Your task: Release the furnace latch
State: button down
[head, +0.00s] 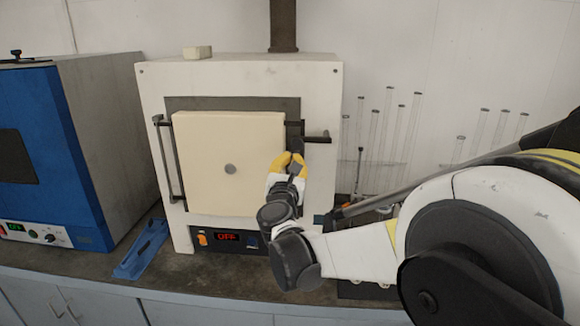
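The furnace (322,90) is a white box on the bench. Its thick cream door (205,140) sits in front of a dark frame, with a small grey disc in the middle. The latch (316,139) is a dark bar sticking out to the right beside the door's right edge. My gripper (289,162), with yellow fingers, is just below and left of the latch bar, in front of the door's right edge. A gap shows between its fingers and the bar in the picture. I cannot tell whether the fingers are open or whether they touch anything.
A dark vertical handle (167,160) runs along the furnace's left side. The furnace display (226,237) reads OFF. A blue oven (50,150) stands at left, with a blue tool (140,250) between. Glass tubes (378,130) stand at right, close to my arm.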

jog(key=shift+r, duration=0.2)
jog(key=shift+a+r+m, duration=0.15)
jog(key=shift+r+m, duration=0.05)
jog(key=shift+m, duration=0.2)
jog(key=shift+a+r+m+p, duration=0.1)
jog(key=shift+r+m+p, duration=0.4)
jog(key=shift+m, duration=0.1)
jog(key=d+r+m+g+p, duration=0.1)
jog(key=d+r+m+p, duration=0.3)
jog(key=m, duration=0.5)
jog(key=d+r+m+h+p, duration=0.1)
jog(key=d+r+m+p, duration=0.3)
jog(key=r+m, duration=0.4)
jog(key=shift+s+d+r+m+g+p, duration=0.15)
jog(key=shift+s+m+g+p, duration=0.05)
jog(key=shift+m+g+p, duration=0.25)
jog(key=shift+d, duration=0.1)
dwell(0.5)
